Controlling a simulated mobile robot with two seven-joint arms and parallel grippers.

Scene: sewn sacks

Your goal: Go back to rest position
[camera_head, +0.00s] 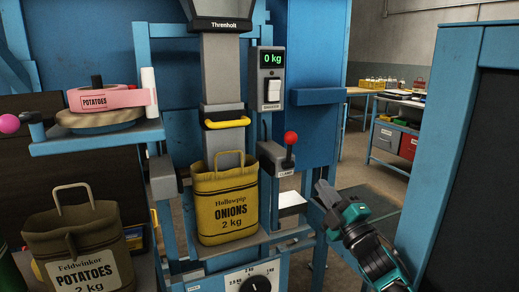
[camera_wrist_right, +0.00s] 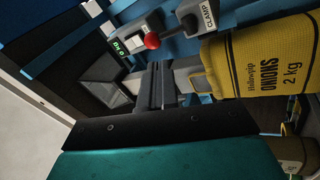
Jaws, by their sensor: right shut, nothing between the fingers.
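My right gripper (camera_head: 326,194) is at the lower right of the head view, shut and empty. It stands apart from the machine, to the right of the clamp lever. Its fingers (camera_wrist_right: 157,86) also show closed together in the right wrist view. My left gripper is not in view. The yellow onions sack (camera_head: 223,203) stands upright under the filling spout (camera_head: 222,142), with its handle raised. The sack also shows at the right of the wrist view (camera_wrist_right: 268,64).
A red-knobbed clamp lever (camera_head: 290,140) is between sack and gripper. The display (camera_head: 272,59) reads 0 kg. A potatoes sack (camera_head: 80,245) stands at lower left, below a shelf (camera_head: 98,141) with a pink potatoes-labelled roll (camera_head: 108,97). A blue frame (camera_head: 459,130) rises right of my right arm.

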